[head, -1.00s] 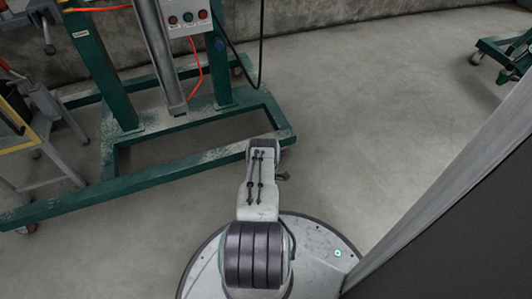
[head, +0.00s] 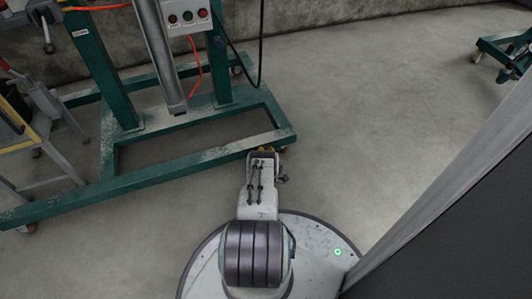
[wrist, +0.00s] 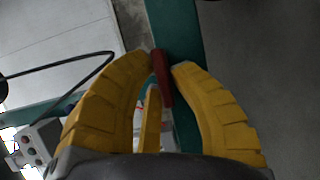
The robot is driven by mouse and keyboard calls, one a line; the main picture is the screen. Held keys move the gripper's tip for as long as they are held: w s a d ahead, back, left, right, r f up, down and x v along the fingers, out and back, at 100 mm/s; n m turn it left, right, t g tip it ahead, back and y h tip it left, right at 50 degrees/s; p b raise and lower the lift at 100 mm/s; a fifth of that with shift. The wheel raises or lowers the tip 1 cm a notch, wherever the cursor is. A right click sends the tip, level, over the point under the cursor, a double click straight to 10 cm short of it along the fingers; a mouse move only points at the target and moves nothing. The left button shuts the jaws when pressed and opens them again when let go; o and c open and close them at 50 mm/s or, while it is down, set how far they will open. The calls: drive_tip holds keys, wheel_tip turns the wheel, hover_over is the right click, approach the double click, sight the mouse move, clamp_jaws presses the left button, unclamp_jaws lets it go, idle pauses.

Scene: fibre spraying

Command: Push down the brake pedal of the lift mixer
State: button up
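The lift mixer's green base frame (head: 200,163) stands ahead on the left in the head view, and a green bar of it crosses the wrist view (wrist: 178,25). A red bar (wrist: 160,75), which looks like the brake pedal, shows at the fingertips of my gripper (wrist: 162,64) in the wrist view. The yellow fingers curve inward, with their tips a small gap apart and the red bar in line with that gap. Contact with it cannot be told. In the head view, my wrist hides most of the gripper at the frame's near right corner.
A yellow and grey step stand (head: 38,150) is at the left. The mixer's button box (head: 187,16) and a hanging black cable (head: 261,50) are above the frame. Open floor (head: 385,110) lies to the right, with another green wheeled frame (head: 510,55) far right.

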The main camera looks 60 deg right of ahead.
drive_tip(key=o, duration=0.4)
drive_tip(key=shift+o, duration=0.2)
drive_tip(key=shift+r, duration=0.55)
drive_tip(key=o, duration=0.7)
wheel_tip(320, 180, up, 7)
drive_tip(key=shift+w+d+r, duration=0.1)
drive_tip(key=shift+d, duration=0.05)
drive_tip(key=shift+c, duration=0.2)
wheel_tip(320, 180, up, 2)
drive_tip(key=shift+r, duration=0.15)
drive_tip(key=c, duration=0.7)
drive_tip(key=shift+o, duration=0.2)
drive_tip(key=shift+a+f, duration=0.2)
drive_tip(key=shift+f, duration=0.1)
